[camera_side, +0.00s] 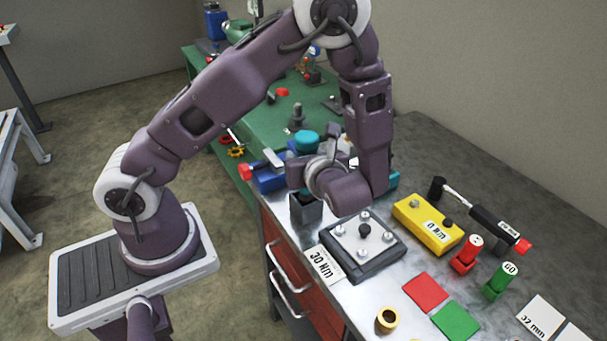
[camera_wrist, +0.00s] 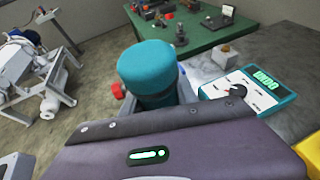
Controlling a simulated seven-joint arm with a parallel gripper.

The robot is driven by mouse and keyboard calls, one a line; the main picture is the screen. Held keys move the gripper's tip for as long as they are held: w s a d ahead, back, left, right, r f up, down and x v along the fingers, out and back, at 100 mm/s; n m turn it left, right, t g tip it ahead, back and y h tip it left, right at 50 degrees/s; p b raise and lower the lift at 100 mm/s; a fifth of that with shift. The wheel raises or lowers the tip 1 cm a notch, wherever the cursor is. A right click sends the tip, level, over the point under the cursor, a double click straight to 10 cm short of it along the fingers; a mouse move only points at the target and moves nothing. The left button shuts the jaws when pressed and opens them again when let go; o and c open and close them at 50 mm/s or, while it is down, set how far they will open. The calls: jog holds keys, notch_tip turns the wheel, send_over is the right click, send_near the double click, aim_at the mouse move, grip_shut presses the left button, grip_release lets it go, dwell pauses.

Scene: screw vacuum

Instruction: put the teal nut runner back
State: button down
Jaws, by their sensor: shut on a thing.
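The teal nut runner (camera_wrist: 147,72) stands out between the jaws of my gripper (camera_wrist: 155,95) in the wrist view, its rounded teal end facing up. My gripper is shut on it. An open dark grey box-like holder (camera_side: 305,211) stands at the bench's left edge, below and in front of my wrist. I cannot tell whether the nut runner's lower end touches anything.
A teal meter (camera_wrist: 248,92) stands close to my gripper's right. A green bench (camera_side: 255,118) is behind.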

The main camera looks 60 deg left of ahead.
jog(key=shift+f, duration=1.5)
